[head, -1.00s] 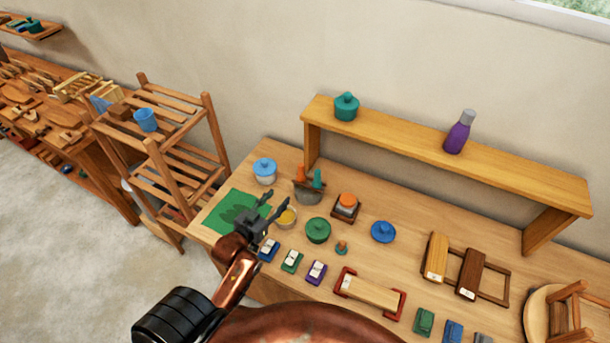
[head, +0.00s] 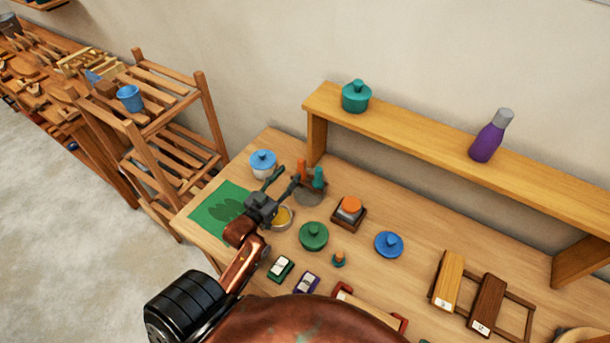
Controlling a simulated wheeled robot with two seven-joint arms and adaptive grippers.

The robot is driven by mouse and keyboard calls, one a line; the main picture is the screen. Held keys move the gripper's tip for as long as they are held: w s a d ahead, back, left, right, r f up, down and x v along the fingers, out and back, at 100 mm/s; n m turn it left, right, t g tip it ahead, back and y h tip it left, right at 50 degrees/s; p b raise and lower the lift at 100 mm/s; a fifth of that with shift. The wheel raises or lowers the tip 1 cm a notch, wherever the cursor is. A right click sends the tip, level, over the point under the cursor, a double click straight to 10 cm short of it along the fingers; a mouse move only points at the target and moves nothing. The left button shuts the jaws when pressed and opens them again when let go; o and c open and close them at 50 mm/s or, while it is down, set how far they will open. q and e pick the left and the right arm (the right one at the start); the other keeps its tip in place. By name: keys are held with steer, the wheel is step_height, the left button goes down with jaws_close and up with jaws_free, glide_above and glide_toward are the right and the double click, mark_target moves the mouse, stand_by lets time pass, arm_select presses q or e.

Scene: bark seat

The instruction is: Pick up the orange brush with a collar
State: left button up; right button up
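An orange upright piece (head: 301,169), which looks like the orange brush's handle, stands beside a teal one (head: 318,177) in a dark holder (head: 309,196) on the table. Its lower part is hidden, and I cannot make out a collar. My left gripper (head: 284,178) is open and empty, just left of the holder. Its fingers point up toward the back, and the right fingertip appears close to the orange piece. I cannot tell whether they touch. My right gripper is not in view.
A blue-lidded white pot (head: 263,164) stands behind left of the gripper. A yellow-filled bowl (head: 283,217), green lidded pot (head: 313,236) and orange-topped block (head: 349,210) are near. A raised shelf (head: 420,135) stands behind; a green mat (head: 213,214) lies left.

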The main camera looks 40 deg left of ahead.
mark_target(299, 166)
arm_select(q)
steer(key=w, duration=0.2)
steer(key=shift+w+f, duration=0.1)
steer(key=shift+w, duration=0.25)
steer(key=w, duration=0.5)
steer(key=shift+w+a+f+p, duration=0.2)
steer(key=shift+a+f+p, duration=0.05)
steer(key=shift+p, duration=0.15)
steer(key=shift+s, duration=0.1)
steer(key=shift+c, duration=0.6)
jaws_close()
